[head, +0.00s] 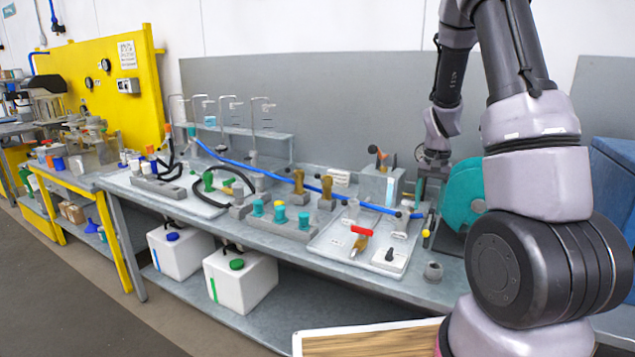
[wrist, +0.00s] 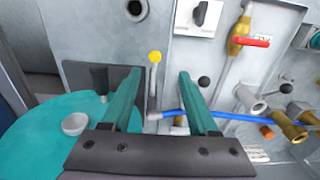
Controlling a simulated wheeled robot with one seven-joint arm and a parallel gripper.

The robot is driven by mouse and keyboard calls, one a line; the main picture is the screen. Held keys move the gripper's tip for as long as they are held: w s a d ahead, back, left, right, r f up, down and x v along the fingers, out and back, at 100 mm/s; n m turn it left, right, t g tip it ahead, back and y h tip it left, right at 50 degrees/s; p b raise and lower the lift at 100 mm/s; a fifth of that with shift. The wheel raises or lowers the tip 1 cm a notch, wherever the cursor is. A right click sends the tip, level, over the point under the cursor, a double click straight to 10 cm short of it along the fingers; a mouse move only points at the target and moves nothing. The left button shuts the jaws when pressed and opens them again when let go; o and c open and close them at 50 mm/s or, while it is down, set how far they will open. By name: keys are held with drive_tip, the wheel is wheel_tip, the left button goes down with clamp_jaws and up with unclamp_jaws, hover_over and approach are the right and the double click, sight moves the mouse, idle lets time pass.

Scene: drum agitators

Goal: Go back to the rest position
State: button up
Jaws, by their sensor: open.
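My gripper (wrist: 160,74) is open in the wrist view, with two teal fingers apart and nothing gripped. A thin lever with a yellow ball (wrist: 154,57) shows in the gap between the fingers; I cannot tell how far beyond them it is. In the head view my arm reaches down over the back right of the bench, and my gripper (head: 420,188) is small and partly lost against the teal drum (head: 462,190). The drum's teal face (wrist: 40,140) fills the lower left of the wrist view, with a grey round knob (wrist: 75,123) on it.
The long grey bench (head: 300,262) carries a red-handled valve (head: 361,231), a black switch (head: 390,255), and a long blue hose (head: 250,167). Two white canisters (head: 240,280) stand below. A yellow panel (head: 105,80) stands left. Floor at the front left is clear.

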drive_tip(key=s+a+r+n+t+y, duration=0.1)
drive_tip(key=s+a+r+t, duration=0.2)
drive_tip(key=r, duration=0.6)
drive_tip(key=s+a+r, duration=0.3)
drive_tip(key=a+r, duration=0.1)
drive_tip(key=r, duration=0.5)
drive_tip(key=s+a+r+t, duration=0.2)
drive_tip(key=s+a+r, duration=0.1)
drive_tip(key=s+r, duration=0.2)
drive_tip(key=s+a+r+n+t, duration=0.1)
drive_tip(key=s+a+r, duration=0.2)
drive_tip(key=s, duration=0.7)
wheel_tip(320, 180, up, 2)
drive_tip(key=shift+a+r+n+t+y, duration=0.25)
drive_tip(key=shift+n+t+y, duration=0.05)
drive_tip(key=shift+t+y, duration=0.1)
